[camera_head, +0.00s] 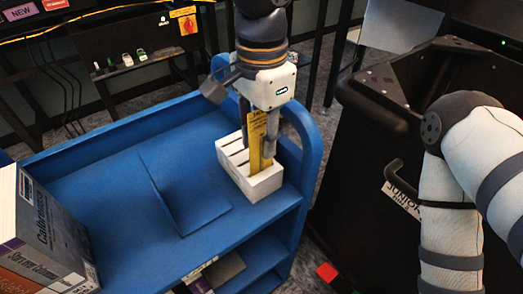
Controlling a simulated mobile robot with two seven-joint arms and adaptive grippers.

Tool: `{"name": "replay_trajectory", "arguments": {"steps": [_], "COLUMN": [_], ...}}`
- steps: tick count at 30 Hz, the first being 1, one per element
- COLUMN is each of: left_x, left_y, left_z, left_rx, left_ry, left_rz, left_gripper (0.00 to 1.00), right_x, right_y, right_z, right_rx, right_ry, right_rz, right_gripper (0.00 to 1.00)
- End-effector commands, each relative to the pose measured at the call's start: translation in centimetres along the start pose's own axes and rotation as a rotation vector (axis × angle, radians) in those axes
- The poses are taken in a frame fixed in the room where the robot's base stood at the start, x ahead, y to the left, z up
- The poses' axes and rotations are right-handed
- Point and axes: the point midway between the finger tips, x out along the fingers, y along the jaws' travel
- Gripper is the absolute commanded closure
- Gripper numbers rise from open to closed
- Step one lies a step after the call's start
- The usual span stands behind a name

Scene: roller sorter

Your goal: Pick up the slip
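The slip (257,142) is a narrow yellow upright strip with dark print near its top. It stands in a slot of a white slotted holder (253,186) on the blue cart's top shelf, and its lower end is hidden in the slot. My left gripper (258,148) points down over the holder. Its fingers are apart, one on each side of the slip's upper part. I cannot see clear contact with the slip. My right arm shows at the right, but its gripper is out of view.
The blue cart (120,150) has a raised rim and a thin blue divider (168,195) on its top. Books (42,235) stand at the left front. A black cabinet (375,190) with a handle stands right of the cart.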

Motion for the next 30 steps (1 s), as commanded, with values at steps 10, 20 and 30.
{"name": "replay_trajectory", "arguments": {"steps": [10, 20, 30], "left_x": [1.8, 1.8, -1.5], "left_y": [0.0, 0.0, -0.1], "left_z": [0.1, 0.1, -0.1], "left_rx": [0.0, 0.0, -0.001], "left_ry": [0.001, 0.001, 0.007], "left_rz": [-0.002, -0.002, -0.007], "left_gripper": [0.75, 1.0, 1.0], "right_x": [0.1, 0.1, -0.2], "right_y": [0.0, 0.0, 0.0], "right_z": [0.0, 0.0, -0.1], "right_rx": [0.0, 0.0, 0.0], "right_ry": [-0.002, -0.002, 0.007], "right_rz": [0.0, 0.0, 0.0], "right_gripper": [0.6, 0.6, 0.6]}}
